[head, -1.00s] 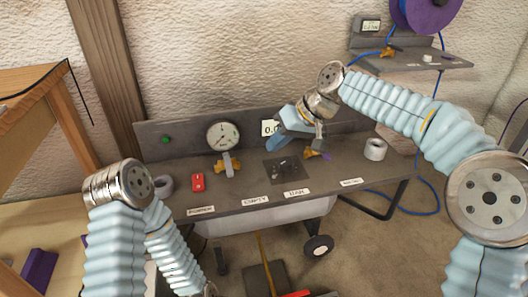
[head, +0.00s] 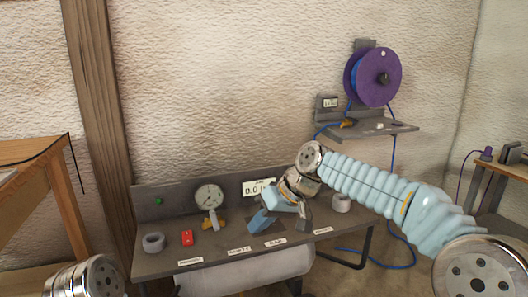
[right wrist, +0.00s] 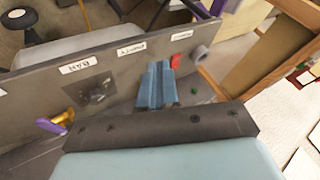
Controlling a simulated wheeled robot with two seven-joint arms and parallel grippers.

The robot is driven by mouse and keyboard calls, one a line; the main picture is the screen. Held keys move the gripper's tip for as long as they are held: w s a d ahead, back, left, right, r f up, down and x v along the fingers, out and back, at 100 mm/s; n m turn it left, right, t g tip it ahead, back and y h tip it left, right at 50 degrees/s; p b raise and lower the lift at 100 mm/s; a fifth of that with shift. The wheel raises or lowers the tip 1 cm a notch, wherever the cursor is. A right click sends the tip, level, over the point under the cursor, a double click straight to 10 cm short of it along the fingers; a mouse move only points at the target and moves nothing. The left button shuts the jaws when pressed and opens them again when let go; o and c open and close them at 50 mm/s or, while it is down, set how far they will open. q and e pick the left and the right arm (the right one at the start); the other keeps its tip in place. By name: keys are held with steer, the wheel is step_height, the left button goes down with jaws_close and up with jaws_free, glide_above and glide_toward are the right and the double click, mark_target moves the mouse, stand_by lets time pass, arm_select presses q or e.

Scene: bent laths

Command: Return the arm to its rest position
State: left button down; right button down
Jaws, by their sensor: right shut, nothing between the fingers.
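My right gripper (head: 260,221) hangs over the grey bench, in front of the dark pad area, its blue fingers pointing down and left. In the right wrist view its blue fingers (right wrist: 157,85) lie together with nothing between them. My right arm comes in from the right in the head view. Only a metal joint of my left arm shows at the lower left edge; my left gripper is out of view.
The bench (head: 160,262) carries a dial gauge (head: 209,198), a red block (head: 187,238) and two grey rings (head: 153,242) (head: 341,203). A purple-and-gold piece (right wrist: 52,124) lies by the pad. A purple spool (head: 373,77) hangs above a wall shelf (head: 385,131).

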steer(key=s+d+f+m+h, duration=0.1)
steer(key=s+d+f+m, duration=0.15)
steer(key=f, duration=1.25)
steer(key=s+d+f+m+h, duration=0.1)
steer(key=d+f+m, duration=0.15)
steer(key=f, duration=1.25)
steer(key=s+d+f+m, duration=0.1)
steer(key=s+d+f, duration=0.2)
steer(key=s+f, duration=0.5)
steer(key=s+d+f+m+g+h, duration=0.1)
steer(key=s+d+f, duration=0.3)
steer(key=s+f, duration=0.5)
steer(key=s+m, duration=0.1)
steer(key=s, duration=0.4)
steer(key=shift+s+f, duration=0.3)
steer(key=shift+s, duration=0.05)
steer(key=shift+a, duration=0.1)
